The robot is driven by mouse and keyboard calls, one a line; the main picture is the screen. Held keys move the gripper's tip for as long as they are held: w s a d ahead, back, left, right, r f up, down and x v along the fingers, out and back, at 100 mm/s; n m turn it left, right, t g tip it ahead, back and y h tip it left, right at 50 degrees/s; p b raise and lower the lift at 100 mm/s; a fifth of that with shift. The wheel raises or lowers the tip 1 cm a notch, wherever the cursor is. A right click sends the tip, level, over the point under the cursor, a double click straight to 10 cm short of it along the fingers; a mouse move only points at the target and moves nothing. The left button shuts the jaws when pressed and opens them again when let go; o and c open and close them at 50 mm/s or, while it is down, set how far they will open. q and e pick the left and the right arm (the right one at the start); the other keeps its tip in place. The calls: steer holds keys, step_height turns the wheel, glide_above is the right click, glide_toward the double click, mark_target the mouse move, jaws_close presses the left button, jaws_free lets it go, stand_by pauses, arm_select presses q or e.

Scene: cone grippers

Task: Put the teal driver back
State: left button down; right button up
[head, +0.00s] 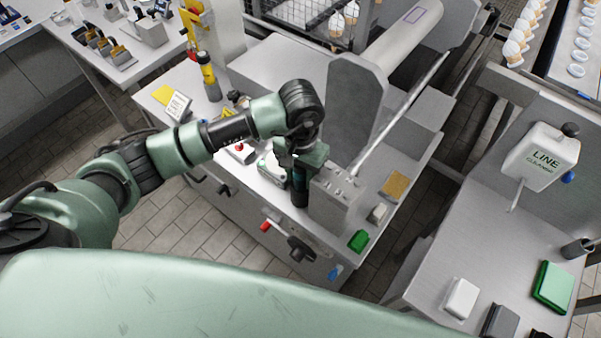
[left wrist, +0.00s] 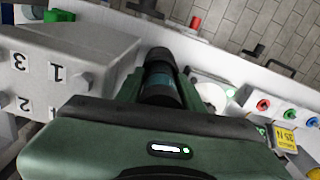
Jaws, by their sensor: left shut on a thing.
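My left gripper (head: 303,163) is shut on the teal driver (head: 299,188), a dark cylinder that hangs about upright below it. In the left wrist view the driver (left wrist: 160,82) is black with a dark teal band and sits between the fingers of the gripper (left wrist: 160,95). Its lower end is hard to make out. A grey block (head: 336,203) stands close to the right of the driver. In the left wrist view the block (left wrist: 60,65) carries number labels 1, 2 and 3 and studs. My right gripper is out of view.
A pale round part (head: 270,168) lies just left of the driver. A green block (head: 358,240) and a tan pad (head: 396,184) lie on the machine top right of the grey block. Coloured buttons (left wrist: 263,105) and a yellow label (left wrist: 284,138) are nearby. A large grey roller (head: 403,35) rises behind.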

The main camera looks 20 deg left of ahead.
arm_select(q)
steer(key=shift+f, duration=0.1)
steer(key=c, duration=1.2)
jaws_free()
steer(key=shift+o, duration=0.2)
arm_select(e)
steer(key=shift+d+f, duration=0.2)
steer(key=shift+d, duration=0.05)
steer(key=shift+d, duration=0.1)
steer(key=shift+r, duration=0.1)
arm_select(q)
steer(key=shift+r, duration=0.3)
step_height(320, 180, up, 11)
steer(key=b, duration=0.4)
steer(key=shift+w+r, duration=0.1)
steer(key=shift+r, duration=0.25)
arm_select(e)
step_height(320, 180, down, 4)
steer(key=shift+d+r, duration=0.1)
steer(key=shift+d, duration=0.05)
